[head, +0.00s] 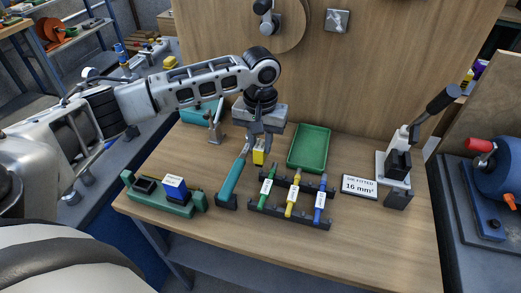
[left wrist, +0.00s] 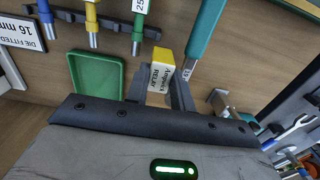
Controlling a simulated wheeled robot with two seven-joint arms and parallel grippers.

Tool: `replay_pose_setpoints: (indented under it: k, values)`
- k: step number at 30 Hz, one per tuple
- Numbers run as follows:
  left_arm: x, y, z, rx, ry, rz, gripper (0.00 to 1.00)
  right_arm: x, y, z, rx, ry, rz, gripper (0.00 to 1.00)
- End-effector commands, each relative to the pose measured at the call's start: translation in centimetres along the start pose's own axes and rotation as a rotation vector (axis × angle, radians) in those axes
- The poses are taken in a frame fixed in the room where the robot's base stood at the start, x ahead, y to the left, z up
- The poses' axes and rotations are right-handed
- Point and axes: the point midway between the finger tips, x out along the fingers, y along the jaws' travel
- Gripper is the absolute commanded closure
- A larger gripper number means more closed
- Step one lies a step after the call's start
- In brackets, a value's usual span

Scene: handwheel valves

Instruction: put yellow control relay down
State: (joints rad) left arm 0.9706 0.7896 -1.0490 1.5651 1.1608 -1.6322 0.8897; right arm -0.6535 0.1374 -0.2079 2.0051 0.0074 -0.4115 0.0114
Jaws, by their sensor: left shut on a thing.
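The yellow control relay (head: 259,157) is between the fingers of my left gripper (head: 258,145), over the wooden bench. In the left wrist view the relay (left wrist: 162,66) shows its yellow top and a white label with dark print, and my left gripper (left wrist: 163,84) is shut on it. Whether the relay touches the bench I cannot tell. A green base (head: 155,203) at the bench's left front holds a blue relay (head: 175,188) and has a dark open space beside it. My right gripper is not in view.
A green tray (head: 323,148) lies right of the gripper. A teal-handled tool (head: 233,178) stands close to the gripper's left. In front, a dark rack (head: 278,214) holds green, yellow and blue tools. A sign (head: 359,186) and a lever press (head: 398,165) stand at right.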

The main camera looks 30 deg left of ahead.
Motion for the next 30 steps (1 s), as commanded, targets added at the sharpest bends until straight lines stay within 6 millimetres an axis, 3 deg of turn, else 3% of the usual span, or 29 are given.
replay_pose_setpoints:
  k: [6, 18, 19, 20, 30]
  values:
    - [2.8, 0.0, 0.0, 0.001, -0.001, -0.001, 1.00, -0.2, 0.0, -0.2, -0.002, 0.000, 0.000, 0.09]
    - [3.4, 0.0, 0.0, 0.001, -0.001, 0.000, 1.00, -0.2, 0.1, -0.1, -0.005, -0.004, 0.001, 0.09]
    - [3.4, 0.0, 0.0, 0.002, 0.000, 0.000, 0.71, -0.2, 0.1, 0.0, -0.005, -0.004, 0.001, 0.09]
    - [3.4, 0.0, 0.0, 0.002, 0.000, 0.000, 0.67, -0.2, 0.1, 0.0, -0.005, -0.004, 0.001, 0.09]
    - [3.1, 0.0, -0.1, 0.001, 0.002, 0.000, 0.67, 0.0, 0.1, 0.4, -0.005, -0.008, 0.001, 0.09]
